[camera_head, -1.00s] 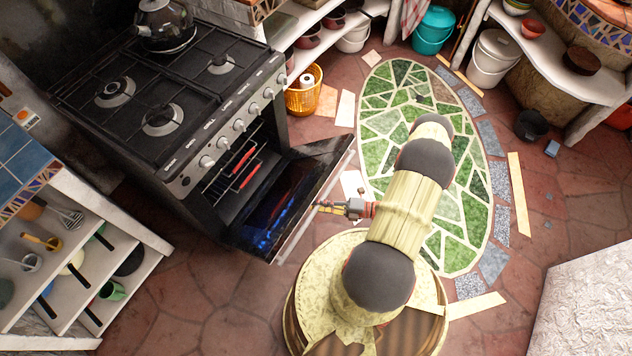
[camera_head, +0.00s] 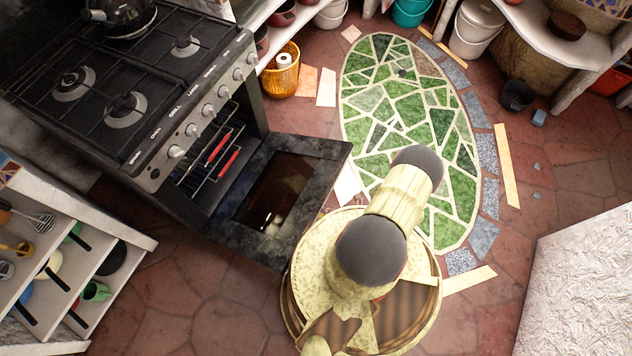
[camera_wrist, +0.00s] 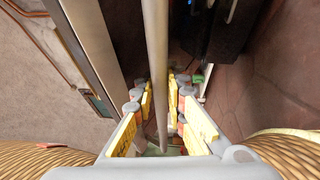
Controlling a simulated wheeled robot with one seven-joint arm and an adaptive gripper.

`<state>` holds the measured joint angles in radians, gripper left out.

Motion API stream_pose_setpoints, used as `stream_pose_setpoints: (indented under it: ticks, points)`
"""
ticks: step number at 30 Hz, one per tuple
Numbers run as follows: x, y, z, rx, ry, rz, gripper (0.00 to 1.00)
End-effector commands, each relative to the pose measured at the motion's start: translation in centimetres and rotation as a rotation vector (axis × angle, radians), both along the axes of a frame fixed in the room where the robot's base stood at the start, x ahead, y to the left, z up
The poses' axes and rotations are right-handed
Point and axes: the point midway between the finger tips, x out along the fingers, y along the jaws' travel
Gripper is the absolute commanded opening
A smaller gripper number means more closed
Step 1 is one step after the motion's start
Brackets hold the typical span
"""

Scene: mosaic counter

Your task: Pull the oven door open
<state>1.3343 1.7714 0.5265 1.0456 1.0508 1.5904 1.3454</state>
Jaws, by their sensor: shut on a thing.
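The black oven door (camera_head: 310,170) is swung far down in the head view, lying nearly flat, with its dark window facing up. The oven cavity is open, showing racks (camera_head: 212,160) with red-edged fronts. In the wrist view, the pale bar of the door handle (camera_wrist: 155,50) runs between the yellow-padded fingers of my gripper (camera_wrist: 160,88), which is shut on it. In the head view my gripper and the handle are hidden below the door and my arm.
The stove top (camera_head: 100,85) carries a dark kettle (camera_head: 122,12). An open-shelf cabinet (camera_head: 75,270) stands at left. An orange basket (camera_head: 281,72) is beyond the oven. A green mosaic oval (camera_head: 400,110) covers the floor right of the door. A white textured block (camera_head: 575,290) stands at lower right.

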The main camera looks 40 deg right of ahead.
Motion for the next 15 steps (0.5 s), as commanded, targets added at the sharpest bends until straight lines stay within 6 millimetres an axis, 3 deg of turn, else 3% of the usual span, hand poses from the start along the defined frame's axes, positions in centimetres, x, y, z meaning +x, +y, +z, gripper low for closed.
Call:
stream_pose_setpoints:
  ticks: [6,15]
  points:
    - [-0.5,-0.1,-1.9,0.016,-0.043,0.000,0.00]
    - [-0.7,-0.3,-3.0,0.025,-0.070,-0.001,0.00]
